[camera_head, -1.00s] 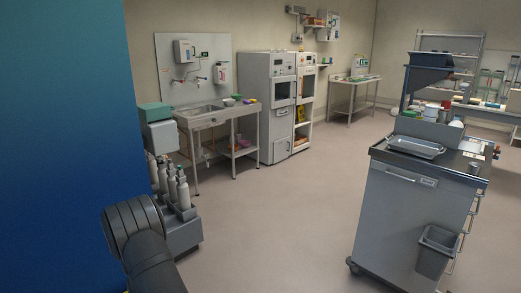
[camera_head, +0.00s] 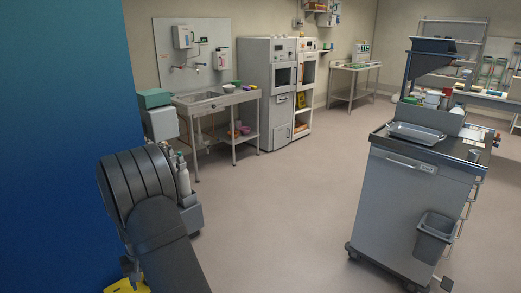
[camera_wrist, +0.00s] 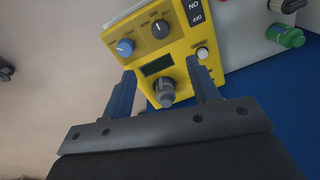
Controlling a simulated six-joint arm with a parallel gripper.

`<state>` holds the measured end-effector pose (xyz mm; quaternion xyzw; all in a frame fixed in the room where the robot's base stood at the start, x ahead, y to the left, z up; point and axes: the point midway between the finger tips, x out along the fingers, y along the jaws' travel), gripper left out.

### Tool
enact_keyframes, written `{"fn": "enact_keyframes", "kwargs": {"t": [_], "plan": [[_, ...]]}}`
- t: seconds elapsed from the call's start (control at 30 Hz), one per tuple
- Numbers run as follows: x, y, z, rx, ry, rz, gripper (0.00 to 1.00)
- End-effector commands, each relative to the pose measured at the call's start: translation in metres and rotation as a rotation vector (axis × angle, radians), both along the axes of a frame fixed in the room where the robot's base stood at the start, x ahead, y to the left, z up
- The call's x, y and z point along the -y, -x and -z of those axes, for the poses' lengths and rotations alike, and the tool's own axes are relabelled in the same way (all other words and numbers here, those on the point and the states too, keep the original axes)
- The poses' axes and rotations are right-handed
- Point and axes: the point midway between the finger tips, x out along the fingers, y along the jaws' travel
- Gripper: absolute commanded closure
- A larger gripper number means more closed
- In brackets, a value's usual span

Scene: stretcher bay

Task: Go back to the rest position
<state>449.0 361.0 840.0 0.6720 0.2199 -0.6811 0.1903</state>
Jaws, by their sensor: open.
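My gripper (camera_wrist: 160,100) shows in the wrist view with its two blue fingers apart. It is open. A yellow control panel (camera_wrist: 130,47) lies beyond the fingertips, with a blue knob, a dark knob, a small dark display and an ON/OFF plate. A grey knob (camera_wrist: 165,93) on the panel appears between the fingers, with a visible gap on each side. I cannot tell how far the fingertips are from the panel. In the head view my arm fills the lower left and the gripper is hidden; a bit of yellow (camera_head: 125,286) shows at the bottom edge.
A blue wall-like surface (camera_head: 65,140) stands close on the left. A steel cart (camera_head: 408,205) with a tray (camera_head: 416,134) and a grey bin (camera_head: 434,236) is on the right. The floor (camera_head: 285,215) between is clear.

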Motion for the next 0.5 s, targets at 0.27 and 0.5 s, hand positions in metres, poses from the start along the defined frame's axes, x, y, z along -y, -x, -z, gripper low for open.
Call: {"fn": "enact_keyframes", "kwargs": {"t": [0.27, 0.5], "plan": [[0.000, 0.002, 0.033, -0.004, 0.004, 0.000, 0.45], [-0.003, 0.002, 0.079, -0.002, 0.002, 0.000, 0.45]]}}
